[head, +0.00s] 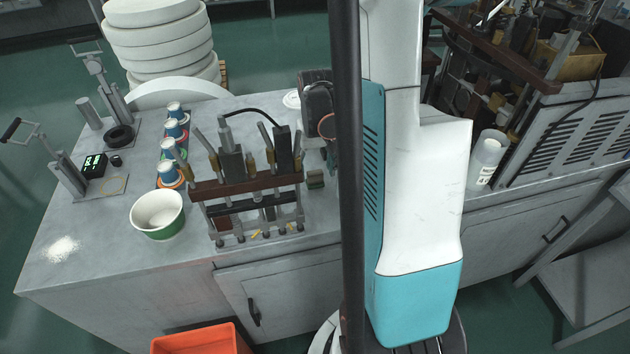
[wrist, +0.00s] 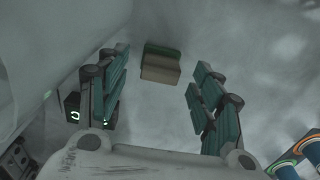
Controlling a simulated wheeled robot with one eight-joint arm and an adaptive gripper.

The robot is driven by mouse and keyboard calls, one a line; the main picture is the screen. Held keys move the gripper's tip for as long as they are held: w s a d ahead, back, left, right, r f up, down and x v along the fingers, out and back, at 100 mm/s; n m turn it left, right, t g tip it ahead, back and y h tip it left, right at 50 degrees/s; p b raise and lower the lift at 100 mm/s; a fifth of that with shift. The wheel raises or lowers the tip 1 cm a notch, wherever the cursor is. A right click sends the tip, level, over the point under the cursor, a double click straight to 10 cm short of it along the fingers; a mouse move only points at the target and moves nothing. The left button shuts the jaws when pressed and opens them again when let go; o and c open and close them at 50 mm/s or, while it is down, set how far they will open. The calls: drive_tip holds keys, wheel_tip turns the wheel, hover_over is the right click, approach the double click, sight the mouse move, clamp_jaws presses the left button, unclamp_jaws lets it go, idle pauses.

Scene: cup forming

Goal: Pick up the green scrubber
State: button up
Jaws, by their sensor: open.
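The green scrubber (head: 316,180) is a small block with a green layer and a tan layer. My gripper (wrist: 160,78) is open, with a teal-padded finger on each side of the picture. The scrubber appears in the gap near the fingertips, and neither finger visibly touches it. I cannot tell the height left between fingers and worktop.
A white and green tub (head: 158,214) and a row of small cups (head: 172,130) stand farther left. A white bottle (head: 487,158) stands at the right. The worktop's front left is clear apart from white powder (head: 62,249).

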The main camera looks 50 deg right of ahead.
sight(316, 173)
wheel_tip(316, 173, down, 3)
drive_tip(key=shift+f+b, duration=0.15)
drive_tip(key=shift+b, duration=0.15)
drive_tip(key=shift+a, duration=0.1)
drive_tip(key=c, duration=1.1)
wheel_tip(316, 173, up, 20)
drive_tip(key=p, duration=0.4)
drive_tip(key=shift+p, duration=0.3)
drive_tip(key=shift+c, duration=0.3)
